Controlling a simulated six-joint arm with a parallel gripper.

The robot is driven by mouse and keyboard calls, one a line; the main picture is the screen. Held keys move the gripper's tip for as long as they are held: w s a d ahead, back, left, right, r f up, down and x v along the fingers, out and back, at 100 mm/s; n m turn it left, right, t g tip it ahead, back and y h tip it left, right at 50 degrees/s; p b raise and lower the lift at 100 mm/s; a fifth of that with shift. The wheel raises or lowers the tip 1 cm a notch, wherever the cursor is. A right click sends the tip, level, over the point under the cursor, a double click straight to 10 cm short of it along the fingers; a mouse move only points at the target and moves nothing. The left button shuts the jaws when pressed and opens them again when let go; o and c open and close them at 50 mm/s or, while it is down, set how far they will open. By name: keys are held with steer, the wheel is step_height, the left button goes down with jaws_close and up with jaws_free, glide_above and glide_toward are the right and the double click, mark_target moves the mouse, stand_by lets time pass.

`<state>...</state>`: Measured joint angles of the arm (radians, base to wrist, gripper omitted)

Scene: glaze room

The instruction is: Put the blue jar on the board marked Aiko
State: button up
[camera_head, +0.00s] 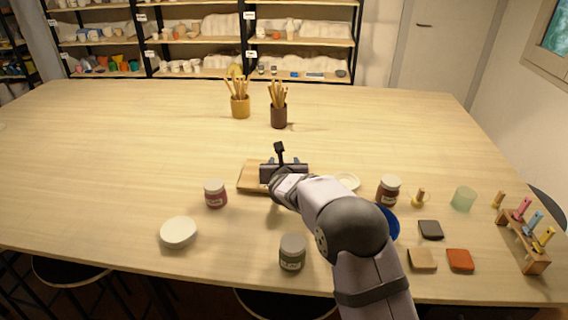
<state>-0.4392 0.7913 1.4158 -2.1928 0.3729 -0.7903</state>
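My gripper (281,163) is over a light wooden board (252,178) near the middle of the table. The gripper and arm cover much of the board, and no name can be read on it. The fingertips and anything between them are hidden, so I cannot tell whether it is open or shut. No clearly blue jar shows. Three lidded jars stand upright: a pinkish-red one (215,195) left of the board, a grey-green one (292,253) near the front edge, and a reddish-brown one (389,191) right of my arm. Their labels are too small to read.
A white bowl (178,232) is front left. A blue dish (392,224), partly behind my arm, several small tiles (430,230), a greenish cup (463,199) and a tool rack (536,255) are right. Brush pots (240,107) (279,117) stand farther back. The table's left side is clear.

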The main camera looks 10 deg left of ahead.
steer(key=o, duration=1.2)
steer(key=shift+o, duration=0.2)
steer(key=shift+r, duration=0.15)
steer(key=shift+s+r, duration=0.1)
steer(key=shift+s, duration=0.4)
steer(key=b+v, duration=0.3)
steer(key=v, duration=0.8)
